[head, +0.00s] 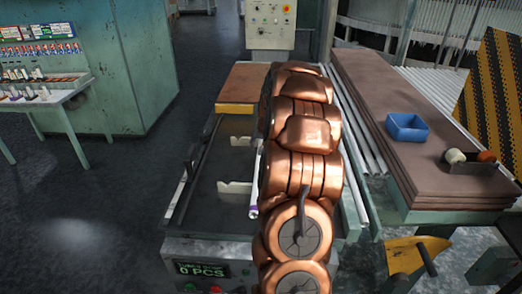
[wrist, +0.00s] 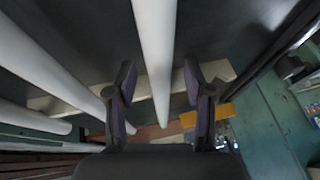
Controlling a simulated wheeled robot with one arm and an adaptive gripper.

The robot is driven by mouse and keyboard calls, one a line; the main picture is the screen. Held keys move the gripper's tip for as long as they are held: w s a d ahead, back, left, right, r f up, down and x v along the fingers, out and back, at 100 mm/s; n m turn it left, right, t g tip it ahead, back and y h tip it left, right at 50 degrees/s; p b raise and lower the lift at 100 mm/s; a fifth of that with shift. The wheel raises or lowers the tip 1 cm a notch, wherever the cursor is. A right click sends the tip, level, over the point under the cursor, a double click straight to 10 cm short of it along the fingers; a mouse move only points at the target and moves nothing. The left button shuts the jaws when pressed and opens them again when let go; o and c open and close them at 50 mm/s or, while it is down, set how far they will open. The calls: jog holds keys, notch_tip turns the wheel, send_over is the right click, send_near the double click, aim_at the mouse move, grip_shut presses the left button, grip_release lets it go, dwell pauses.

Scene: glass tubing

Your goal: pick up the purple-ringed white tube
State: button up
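A white tube with a purple ring near its lower end (head: 254,200) shows in the head view, just left of my copper arm, which hides much of the machine bed. In the wrist view my gripper (wrist: 162,98) is open. A white tube (wrist: 156,50) runs lengthwise between its two dark fingers, with a gap on each side. No ring shows on that tube in the wrist view, so I cannot tell from it alone which tube this is. My gripper is hidden behind my arm in the head view.
More white tubes (wrist: 55,62) lie to the left in the wrist view, one passing close to the left finger. Pale notched supports (head: 235,188) stand on the dark bed. A blue bin (head: 406,127) sits on the brown boards at right. A counter display reads 0 PCS (head: 202,270).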

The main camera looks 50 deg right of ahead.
grip_shut()
dwell(0.4)
